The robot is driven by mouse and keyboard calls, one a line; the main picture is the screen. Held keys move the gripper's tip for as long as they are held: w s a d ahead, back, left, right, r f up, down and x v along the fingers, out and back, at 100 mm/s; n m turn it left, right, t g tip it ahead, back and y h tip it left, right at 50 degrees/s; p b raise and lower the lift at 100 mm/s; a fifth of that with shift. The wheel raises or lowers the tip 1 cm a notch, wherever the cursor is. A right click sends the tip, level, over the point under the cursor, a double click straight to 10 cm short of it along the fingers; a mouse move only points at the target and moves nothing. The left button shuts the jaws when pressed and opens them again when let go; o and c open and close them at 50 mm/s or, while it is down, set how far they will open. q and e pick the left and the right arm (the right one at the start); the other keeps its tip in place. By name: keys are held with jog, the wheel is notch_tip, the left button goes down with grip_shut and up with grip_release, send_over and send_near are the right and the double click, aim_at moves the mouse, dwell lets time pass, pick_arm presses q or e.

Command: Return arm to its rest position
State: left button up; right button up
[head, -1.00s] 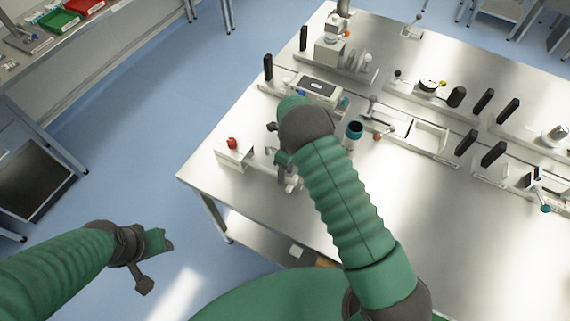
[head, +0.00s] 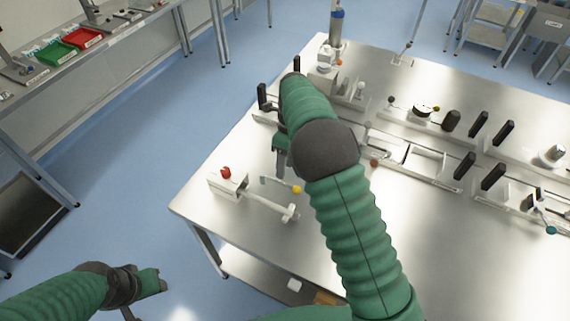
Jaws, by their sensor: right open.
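My right arm is green with a dark joint and reaches in from the bottom right over the steel table (head: 240,215). My right gripper (head: 281,165) hangs down at the arm's far end, above the table's left part. It is open, with nothing seen between its fingers. My left arm (head: 60,298) enters at the bottom left, off the table over the floor. Its end, with the left gripper (head: 150,282), is small, and I cannot tell the state of its fingers.
A white block with a red button (head: 226,174) and a white lever with a yellow knob (head: 296,189) stand just left of and below the right gripper. White fixtures (head: 415,155) with black posts line the table's right and back. The blue floor (head: 130,170) at left is clear.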

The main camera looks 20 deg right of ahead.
jog(key=shift+s+a, duration=0.1)
jog(key=shift+a, duration=0.15)
jog(key=s+a+f+n+t+b, duration=0.1)
jog(key=s+f+n+t+b, duration=0.1)
jog(key=s+n, duration=0.8)
jog(key=s+a+f+n+t+h+b, duration=0.1)
jog(key=s+f+n+b, duration=0.3)
jog(key=s+n, duration=0.6)
jog(key=n+t, duration=0.1)
jog(key=n, duration=0.6)
jog(key=shift+s+a+f+n+h, duration=0.2)
jog(key=shift+s+a+n+h, duration=0.1)
jog(key=shift+s+n, duration=0.1)
jog(key=shift+w+d, duration=0.1)
jog(key=shift+d, duration=0.05)
